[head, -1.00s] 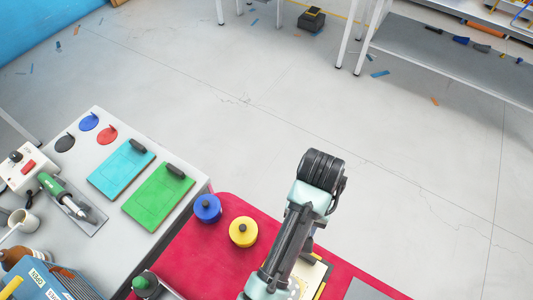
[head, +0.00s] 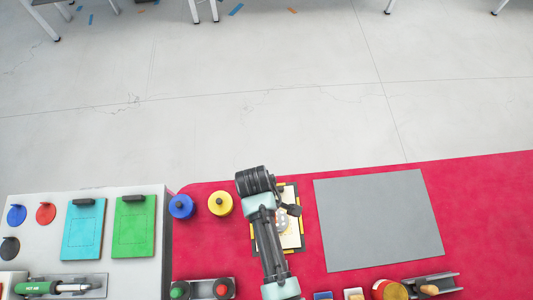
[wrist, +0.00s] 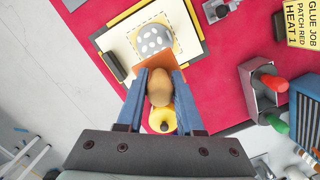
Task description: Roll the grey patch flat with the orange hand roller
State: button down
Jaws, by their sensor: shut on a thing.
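The grey patch (wrist: 154,41) with pale dots lies on a cream board (wrist: 125,45) inside a dashed outline. In the head view my arm partly covers this board (head: 294,241) and patch (head: 283,222). My gripper (wrist: 159,82), seen in the wrist view between two blue fingers, is shut on the orange hand roller. Its tan rounded handle (wrist: 159,93) shows between the fingers, with an orange part (wrist: 140,79) beside it. The roller appears close to the near side of the patch in the picture; I cannot tell whether it touches the board. The head view does not show the roller clearly.
A black clip (wrist: 115,66) sits on the board's edge. Yellow (head: 220,203) and blue (head: 181,206) round pots stand left of the board. A bare grey mat (head: 380,220) lies to its right on the red cloth. A rack with red and green handles (head: 202,289) is in front.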

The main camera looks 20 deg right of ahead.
jog(key=shift+f+b, duration=3.2)
jog(key=shift+b, duration=0.05)
jog(key=shift+f+b, duration=0.3)
jog(key=shift+f, duration=0.35)
